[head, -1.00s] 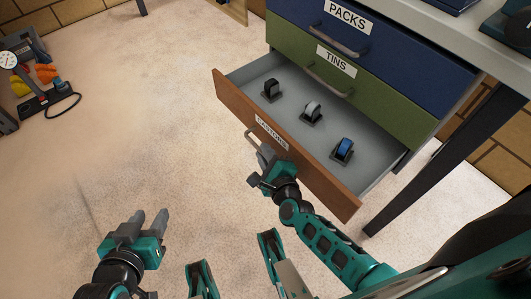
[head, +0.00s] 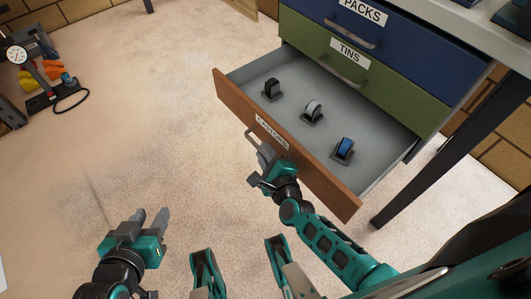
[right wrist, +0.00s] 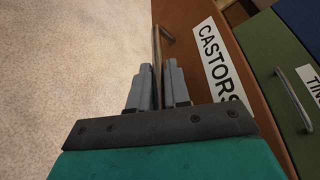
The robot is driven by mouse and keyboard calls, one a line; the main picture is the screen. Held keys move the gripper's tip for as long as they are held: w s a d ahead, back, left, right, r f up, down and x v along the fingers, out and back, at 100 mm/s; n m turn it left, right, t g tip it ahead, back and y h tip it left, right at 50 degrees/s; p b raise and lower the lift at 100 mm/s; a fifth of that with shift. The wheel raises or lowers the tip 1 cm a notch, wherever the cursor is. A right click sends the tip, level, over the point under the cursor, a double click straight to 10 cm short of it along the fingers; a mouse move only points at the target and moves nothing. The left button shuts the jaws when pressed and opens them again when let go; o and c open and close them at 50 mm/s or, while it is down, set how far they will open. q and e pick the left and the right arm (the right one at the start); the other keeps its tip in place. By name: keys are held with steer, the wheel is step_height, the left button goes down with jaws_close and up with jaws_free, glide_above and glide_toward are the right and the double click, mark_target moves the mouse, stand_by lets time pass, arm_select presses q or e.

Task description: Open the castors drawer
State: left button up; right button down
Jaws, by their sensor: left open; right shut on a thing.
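The castors drawer (head: 230,98) has a brown front with a CASTORS label and stands pulled well out, below the green TINS drawer. Inside it sit a black castor (head: 272,89), a grey castor (head: 312,111) and a blue castor (head: 343,150). My right gripper (head: 265,163) is at the drawer's front and shut on its bar handle (head: 254,139). In the right wrist view the handle (right wrist: 157,50) runs between the fingers (right wrist: 158,85), beside the label. My left gripper (head: 151,222) is open and empty over the floor, apart from the drawer.
The green TINS drawer (head: 365,91) and blue PACKS drawer (head: 400,40) above are shut. A dark table leg (head: 440,150) stands right of the drawer. A gauge with orange and yellow items (head: 52,70) is at the far left. Floor (head: 150,130) left of the drawer is clear.

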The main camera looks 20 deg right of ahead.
steer(key=c, duration=1.4)
jaws_free()
steer(key=shift+c, duration=0.2)
arm_select(q)
steer(key=shift+r, duration=0.1)
arm_select(e)
steer(key=shift+r+p, duration=0.3)
steer(key=shift+r, duration=0.05)
step_height(320, 180, up, 5)
steer(key=p, duration=0.4)
steer(key=shift+w+r+p, duration=0.1)
steer(key=shift+w+p, duration=0.05)
steer(key=shift+p, duration=0.15)
arm_select(q)
steer(key=s+a+r+y+p, duration=0.1)
steer(key=a+r+p, duration=0.3)
steer(key=r+p, duration=0.8)
steer(key=shift+s+r+p, duration=0.15)
steer(key=shift+s+p, duration=0.3)
steer(key=shift+p, duration=0.3)
arm_select(e)
step_height(320, 180, up, 14)
steer(key=shift+s, duration=0.2)
